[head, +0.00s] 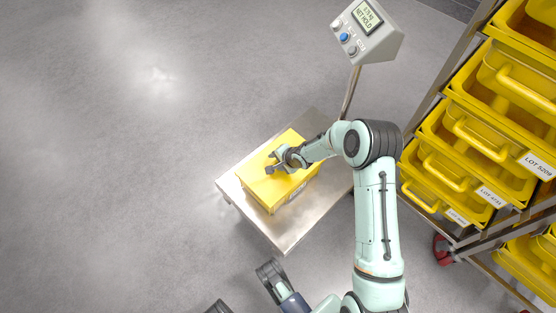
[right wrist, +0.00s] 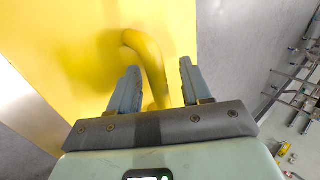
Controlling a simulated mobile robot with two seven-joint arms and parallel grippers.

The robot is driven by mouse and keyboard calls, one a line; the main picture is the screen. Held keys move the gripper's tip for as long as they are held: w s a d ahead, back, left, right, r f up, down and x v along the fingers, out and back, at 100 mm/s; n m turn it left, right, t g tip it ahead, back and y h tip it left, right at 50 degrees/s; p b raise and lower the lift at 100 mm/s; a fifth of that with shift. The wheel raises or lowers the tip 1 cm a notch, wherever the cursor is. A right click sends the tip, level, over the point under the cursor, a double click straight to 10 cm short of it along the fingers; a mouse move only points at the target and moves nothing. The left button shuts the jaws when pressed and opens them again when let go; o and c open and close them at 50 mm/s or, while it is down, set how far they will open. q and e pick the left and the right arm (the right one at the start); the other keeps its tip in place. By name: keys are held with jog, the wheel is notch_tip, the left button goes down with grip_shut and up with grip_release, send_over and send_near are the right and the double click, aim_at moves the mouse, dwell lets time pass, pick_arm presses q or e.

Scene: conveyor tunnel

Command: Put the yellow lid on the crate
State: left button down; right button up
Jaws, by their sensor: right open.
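The yellow crate (head: 272,206) stands on the steel platform of a scale, with a white label on its side. The flat yellow lid (head: 292,139) covers its top; I cannot tell from here whether it is fully seated all round. My right gripper (head: 274,163) is over the middle of the lid. In the right wrist view the lid (right wrist: 60,55) fills much of the picture, and its raised yellow handle (right wrist: 150,62) runs between the two open fingers (right wrist: 157,85). The fingers stand apart from each other on either side of the handle.
The scale platform (head: 287,236) has bare metal around the crate. Its grey display head (head: 366,32) rises on a post behind. A rack with several yellow bins (head: 470,150) stands close on the right. The floor at left is clear.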

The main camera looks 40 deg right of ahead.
jog(key=shift+s, duration=0.3)
pick_arm(q)
notch_tip(320, 180, up, 8)
jog(key=w+d+t+p, duration=0.1)
jog(key=d+p, duration=0.1)
jog(key=p, duration=0.4)
jog(key=shift+w+d, duration=0.2)
jog(key=shift+w, duration=0.1)
pick_arm(e)
jog(key=v, duration=1.3)
jog(key=shift+w+r, duration=0.25)
pick_arm(q)
jog(key=shift+r, duration=0.1)
